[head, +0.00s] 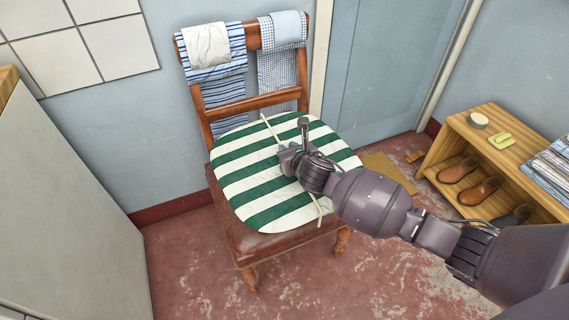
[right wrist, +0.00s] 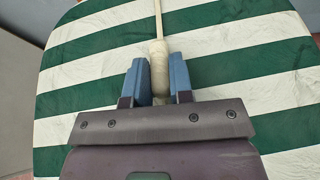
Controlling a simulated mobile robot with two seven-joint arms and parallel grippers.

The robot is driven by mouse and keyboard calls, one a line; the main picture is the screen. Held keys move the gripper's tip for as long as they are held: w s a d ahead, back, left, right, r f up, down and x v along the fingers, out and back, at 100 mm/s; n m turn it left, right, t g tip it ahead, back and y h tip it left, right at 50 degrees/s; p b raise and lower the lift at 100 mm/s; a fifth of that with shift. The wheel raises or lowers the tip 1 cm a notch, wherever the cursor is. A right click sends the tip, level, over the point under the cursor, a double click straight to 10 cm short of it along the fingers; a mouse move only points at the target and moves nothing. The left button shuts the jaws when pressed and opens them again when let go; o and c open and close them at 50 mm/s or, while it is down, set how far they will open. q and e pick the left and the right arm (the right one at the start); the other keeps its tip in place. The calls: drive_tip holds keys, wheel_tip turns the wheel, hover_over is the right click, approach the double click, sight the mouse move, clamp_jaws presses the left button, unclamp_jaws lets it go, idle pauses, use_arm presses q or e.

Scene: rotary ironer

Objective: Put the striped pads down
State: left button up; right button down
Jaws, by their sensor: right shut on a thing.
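A rounded pad with green and white stripes (head: 245,190) lies over the seat of a wooden chair (head: 235,238); I cannot tell whether it rests fully on the seat. It fills most of the right wrist view (right wrist: 85,75). A thin pale rod (head: 270,127) runs across the pad, with a cream-wrapped thicker part (right wrist: 158,62). My right gripper (head: 287,155) is over the middle of the pad. In the right wrist view its blue fingers (right wrist: 159,80) are shut on the wrapped part of the rod. I see only one such pad. My left gripper is not in view.
Blue-striped and checked cloths (head: 225,70) hang on the chair back. A low wooden shelf (head: 478,137) at right holds brown shoes, a yellow item and folded cloths. A large grey panel (head: 60,200) stands at left. Red worn floor is free in front of the chair.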

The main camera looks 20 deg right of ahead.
drive_tip(key=shift+w+a+f+b, duration=0.1)
drive_tip(key=shift+w+f+b, duration=0.25)
drive_tip(key=shift+f, duration=0.3)
drive_tip(key=shift+w+f+b, duration=0.2)
drive_tip(key=shift+f+b, duration=0.2)
drive_tip(key=shift+f, duration=0.2)
drive_tip(key=shift+w+f, duration=0.1)
drive_tip(key=shift+f, duration=0.25)
wheel_tip(320, 180, down, 4)
drive_tip(key=shift+r+b, duration=0.15)
drive_tip(key=shift+b, duration=1)
drive_tip(key=shift+w, duration=0.1)
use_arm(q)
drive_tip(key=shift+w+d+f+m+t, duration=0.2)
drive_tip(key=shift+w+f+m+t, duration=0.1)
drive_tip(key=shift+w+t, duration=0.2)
use_arm(e)
drive_tip(key=shift+w+r, duration=0.15)
drive_tip(key=shift+r, duration=0.05)
drive_tip(key=shift+f, duration=0.1)
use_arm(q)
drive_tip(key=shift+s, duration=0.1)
use_arm(e)
drive_tip(key=c, duration=1)
unclamp_jaws()
drive_tip(key=shift+f, duration=0.15)
